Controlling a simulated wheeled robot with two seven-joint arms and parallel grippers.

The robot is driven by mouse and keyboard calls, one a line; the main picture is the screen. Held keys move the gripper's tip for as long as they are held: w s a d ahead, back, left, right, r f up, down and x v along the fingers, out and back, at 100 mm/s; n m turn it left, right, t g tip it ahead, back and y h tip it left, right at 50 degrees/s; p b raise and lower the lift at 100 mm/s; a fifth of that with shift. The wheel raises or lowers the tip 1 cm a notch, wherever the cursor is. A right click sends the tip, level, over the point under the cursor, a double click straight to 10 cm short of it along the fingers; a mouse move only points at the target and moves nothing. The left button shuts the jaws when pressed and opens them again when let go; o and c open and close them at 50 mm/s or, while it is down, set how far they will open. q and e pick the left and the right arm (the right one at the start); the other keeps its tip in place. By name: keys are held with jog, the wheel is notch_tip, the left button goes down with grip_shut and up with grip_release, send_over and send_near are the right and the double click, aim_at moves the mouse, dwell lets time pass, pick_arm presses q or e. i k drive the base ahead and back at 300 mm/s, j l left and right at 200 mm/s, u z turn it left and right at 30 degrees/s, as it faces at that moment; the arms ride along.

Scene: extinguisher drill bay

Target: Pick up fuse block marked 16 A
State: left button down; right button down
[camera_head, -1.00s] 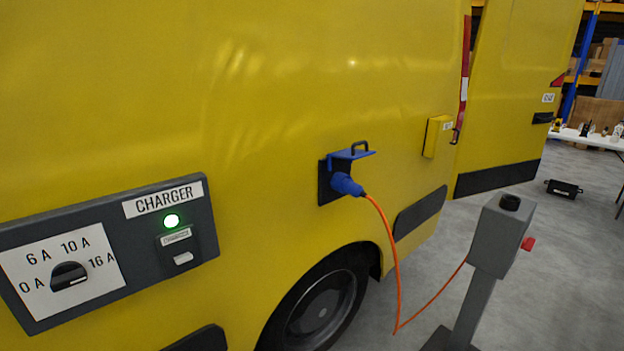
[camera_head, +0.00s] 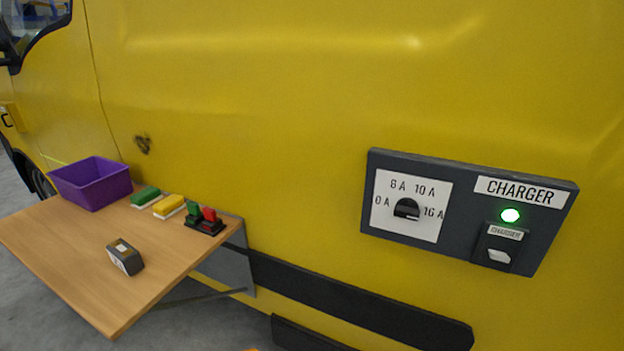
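Several small blocks lie on a wooden fold-out table (camera_head: 70,262) at the left. A green block (camera_head: 145,196) and a yellow block (camera_head: 168,207), both with white lower parts, lie near the van side. A black base (camera_head: 205,226) beside them carries a green piece (camera_head: 194,210) and a red piece (camera_head: 209,214). A dark grey block with a pale label (camera_head: 125,257) lies alone near the table's front right edge. The markings on all these are too small to read, so I cannot tell which is 16 A.
A purple bin (camera_head: 92,183) stands at the table's back left. The yellow van side (camera_head: 300,100) fills the background. A charger panel (camera_head: 462,238) with a dial (camera_head: 406,209) and a lit green lamp (camera_head: 510,215) is at the right. The table's middle is mostly clear.

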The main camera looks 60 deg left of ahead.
aim_at(123, 255)
jog(key=u, duration=3.3)
